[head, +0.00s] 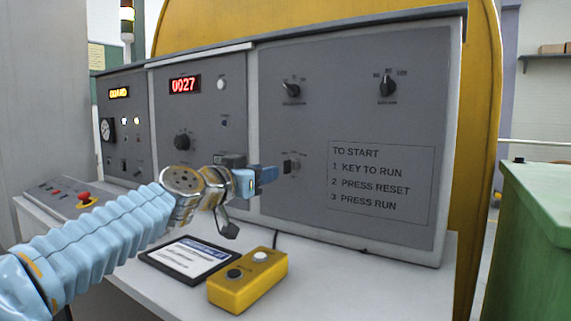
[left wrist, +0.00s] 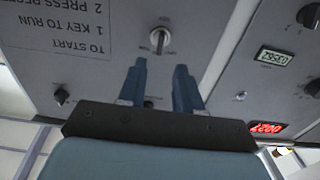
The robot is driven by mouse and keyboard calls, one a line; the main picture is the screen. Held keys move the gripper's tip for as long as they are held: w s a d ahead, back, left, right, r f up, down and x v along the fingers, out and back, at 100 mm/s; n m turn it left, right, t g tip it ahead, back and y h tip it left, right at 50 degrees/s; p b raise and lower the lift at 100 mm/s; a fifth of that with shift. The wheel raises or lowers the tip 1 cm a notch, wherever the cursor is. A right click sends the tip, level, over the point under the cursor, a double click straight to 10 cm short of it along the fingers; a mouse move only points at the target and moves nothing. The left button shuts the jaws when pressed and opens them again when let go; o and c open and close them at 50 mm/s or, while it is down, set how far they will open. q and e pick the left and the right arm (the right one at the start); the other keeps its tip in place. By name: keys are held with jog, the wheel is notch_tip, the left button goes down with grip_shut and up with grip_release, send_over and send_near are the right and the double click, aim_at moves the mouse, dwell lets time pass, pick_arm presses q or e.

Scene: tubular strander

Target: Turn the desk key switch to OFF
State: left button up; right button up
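The desk key switch (head: 291,165) is on the grey panel, left of the printed start instructions. In the left wrist view, which is upside down, it is a round silver switch (left wrist: 159,40) with an upright key or bar and small labels too blurred to read. My left gripper (head: 267,175) is just left of and in front of the switch in the head view. In the left wrist view its two blue fingers (left wrist: 161,66) are apart and empty, pointing at the switch, which lies beyond their tips. My right gripper is not in view.
A yellow button box (head: 248,283) and a dark-framed card (head: 187,260) lie on the desk shelf below my left arm. A red emergency button (head: 84,198) stands at the left. Two black rotary knobs (head: 291,89) (head: 387,86) are higher on the panel. A green cabinet (head: 537,240) is at right.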

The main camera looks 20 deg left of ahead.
aim_at(284, 166)
pick_arm(q)
jog(key=w, duration=0.3)
jog(key=w+p, duration=0.1)
jog(key=w, duration=0.1)
jog(key=w+d+p, duration=0.1)
jog(key=w, duration=0.2)
jog(key=shift+w+d, duration=0.1)
jog(key=shift+w, duration=0.2)
jog(key=shift+c, duration=0.5)
jog(key=shift+s, duration=0.1)
grip_shut()
